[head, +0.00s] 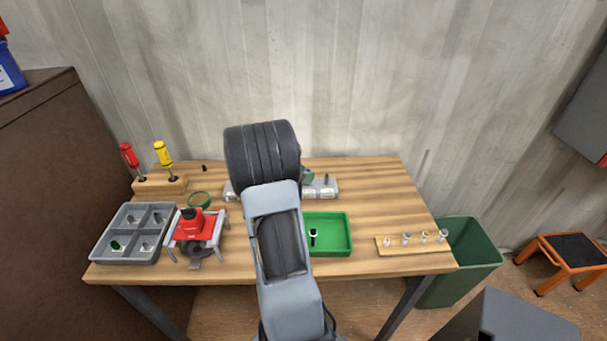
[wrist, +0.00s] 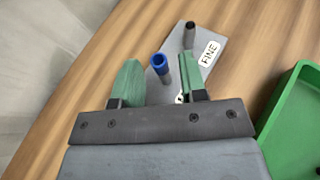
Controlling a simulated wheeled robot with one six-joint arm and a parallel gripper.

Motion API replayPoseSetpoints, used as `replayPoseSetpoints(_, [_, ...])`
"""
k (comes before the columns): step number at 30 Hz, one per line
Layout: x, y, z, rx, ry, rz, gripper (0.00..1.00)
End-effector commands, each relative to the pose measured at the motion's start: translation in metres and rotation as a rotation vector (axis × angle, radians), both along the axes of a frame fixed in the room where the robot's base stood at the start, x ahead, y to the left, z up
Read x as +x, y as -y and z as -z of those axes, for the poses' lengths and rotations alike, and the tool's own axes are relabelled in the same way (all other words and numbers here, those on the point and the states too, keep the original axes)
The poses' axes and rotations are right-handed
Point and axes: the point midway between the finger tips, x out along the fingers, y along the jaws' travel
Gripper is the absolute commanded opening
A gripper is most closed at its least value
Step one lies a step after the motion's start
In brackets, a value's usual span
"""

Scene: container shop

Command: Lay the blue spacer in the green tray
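My arm hides the spacer in the head view.
A black-topped post (wrist: 189,34) stands close by the right finger. A small black-and-white item (head: 313,236) is in the tray. A wooden strip (head: 398,250) with small parts is right, a red fixture (head: 193,230) and grey compartment tray (head: 133,230) left. Bench behind the strip is clear.

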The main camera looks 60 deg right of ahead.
Motion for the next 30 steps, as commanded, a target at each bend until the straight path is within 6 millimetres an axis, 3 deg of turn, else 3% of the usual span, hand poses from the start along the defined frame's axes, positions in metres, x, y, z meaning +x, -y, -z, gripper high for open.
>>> replayPoseSetpoints(9, [0.001,-0.002,-0.005,0.000,-0.001,-0.002,0.39])
replayPoseSetpoints(14, [0.012,-0.036,-0.010,-0.003,0.004,-0.004,0.39])
replayPoseSetpoints(21, [0.026,-0.081,-0.032,-0.002,0.003,-0.004,0.39])
replayPoseSetpoints(30, [0.036,-0.115,-0.047,-0.001,0.000,-0.002,0.39])
